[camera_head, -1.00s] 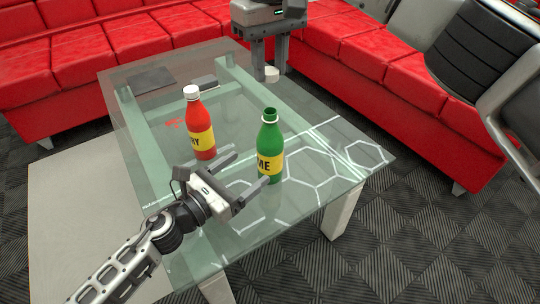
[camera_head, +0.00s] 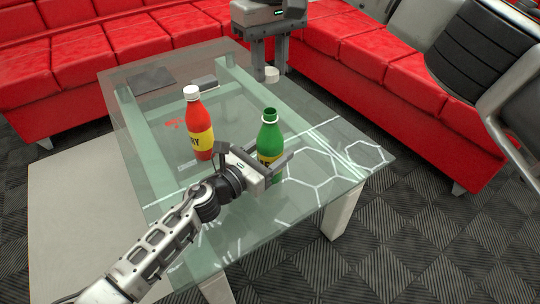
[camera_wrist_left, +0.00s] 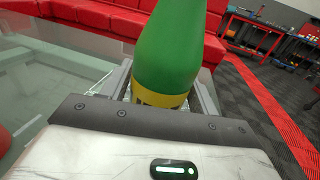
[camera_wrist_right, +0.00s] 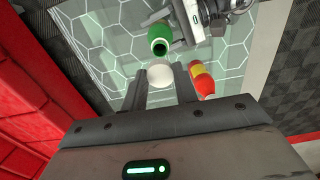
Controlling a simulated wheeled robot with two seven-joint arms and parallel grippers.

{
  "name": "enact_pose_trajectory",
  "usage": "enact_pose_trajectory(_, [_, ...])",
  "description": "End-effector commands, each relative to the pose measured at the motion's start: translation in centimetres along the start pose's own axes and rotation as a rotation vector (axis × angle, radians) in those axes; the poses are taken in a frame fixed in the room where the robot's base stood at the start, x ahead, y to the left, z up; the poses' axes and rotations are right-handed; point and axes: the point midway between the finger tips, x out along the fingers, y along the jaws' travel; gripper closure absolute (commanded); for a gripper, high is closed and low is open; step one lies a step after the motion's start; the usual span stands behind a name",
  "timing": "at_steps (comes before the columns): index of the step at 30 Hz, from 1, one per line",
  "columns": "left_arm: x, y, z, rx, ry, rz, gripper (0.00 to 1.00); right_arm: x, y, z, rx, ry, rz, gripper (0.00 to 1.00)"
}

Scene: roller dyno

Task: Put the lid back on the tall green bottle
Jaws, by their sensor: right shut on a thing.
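The tall green bottle (camera_head: 269,138) stands upright and uncapped on the glass table, with a yellow label. My left gripper (camera_head: 272,160) is open, with its fingers on either side of the bottle's lower body; the bottle also fills the middle of the left wrist view (camera_wrist_left: 170,50). I cannot tell whether the fingers touch it. My right gripper (camera_head: 270,68) is shut on the white lid (camera_head: 272,75), above the far part of the table. The lid also shows between the fingers in the right wrist view (camera_wrist_right: 160,74), apart from the bottle's open mouth (camera_wrist_right: 159,47).
A red bottle (camera_head: 197,118) with a white cap and yellow label stands left of the green one. A dark flat item (camera_head: 152,78) and a small grey box (camera_head: 204,82) lie at the table's far side. Red sofas (camera_head: 110,45) border the table; its right part is clear.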

Motion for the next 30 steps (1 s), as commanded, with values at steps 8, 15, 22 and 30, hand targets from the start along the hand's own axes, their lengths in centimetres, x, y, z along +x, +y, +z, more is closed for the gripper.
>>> enact_pose_trajectory(8, [0.0, 0.0, 0.0, 0.0, 0.0, 0.0, 0.88, 0.5, 0.0, 0.0, 0.0, -0.002, -0.001, 0.92])
enact_pose_trajectory(15, [0.0, 0.0, 0.0, 0.0, 0.0, 0.0, 0.88, 4.0, 0.0, 0.1, -0.001, -0.003, -0.002, 0.92])
enact_pose_trajectory(22, [-0.1, 0.0, 0.0, 0.001, 0.0, 0.0, 0.88, 5.0, 0.0, 0.1, 0.0, 0.0, 0.0, 0.92])
enact_pose_trajectory(30, [-0.1, 0.0, 0.0, 0.001, 0.001, 0.0, 0.88, 5.0, 0.0, 0.1, 0.0, 0.0, 0.0, 0.92])
